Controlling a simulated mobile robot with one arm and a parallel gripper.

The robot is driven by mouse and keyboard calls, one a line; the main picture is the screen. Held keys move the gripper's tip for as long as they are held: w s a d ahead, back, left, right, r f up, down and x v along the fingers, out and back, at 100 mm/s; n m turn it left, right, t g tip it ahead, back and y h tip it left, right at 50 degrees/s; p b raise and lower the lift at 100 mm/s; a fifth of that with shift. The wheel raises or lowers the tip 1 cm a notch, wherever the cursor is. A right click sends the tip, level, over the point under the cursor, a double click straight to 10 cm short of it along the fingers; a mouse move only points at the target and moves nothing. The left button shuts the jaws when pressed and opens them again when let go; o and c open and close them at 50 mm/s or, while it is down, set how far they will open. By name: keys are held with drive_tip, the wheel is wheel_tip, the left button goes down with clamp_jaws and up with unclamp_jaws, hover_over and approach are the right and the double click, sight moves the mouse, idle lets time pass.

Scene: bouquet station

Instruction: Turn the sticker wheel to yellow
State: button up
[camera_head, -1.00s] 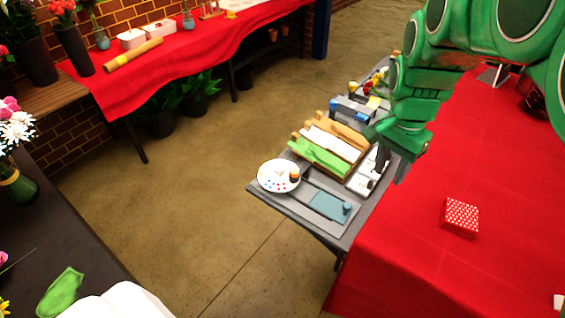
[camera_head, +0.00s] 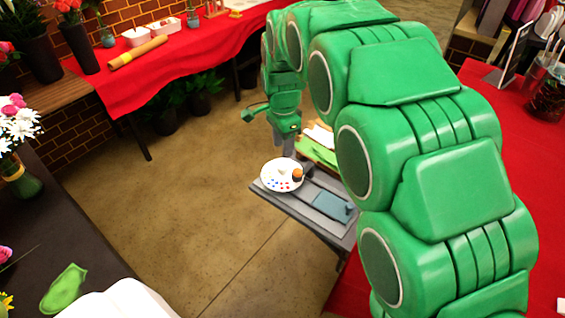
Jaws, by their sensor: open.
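The sticker wheel (camera_head: 270,176) is a round white disc with small coloured dots and an orange-brown knob on its right part.
A blue-grey plate (camera_head: 331,206) lies right of the wheel on the grey board (camera_head: 318,224). A green piece (camera_head: 318,153) lies behind, partly hidden by my arm. My arm covers much of the red table (camera_head: 499,112). Open floor (camera_head: 190,220) lies left of the board.

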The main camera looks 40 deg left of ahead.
sight(283, 166)
drive_tip(key=shift+f, duration=3.9)
drive_tip(key=shift+c, duration=0.2)
drive_tip(key=c, duration=0.7)
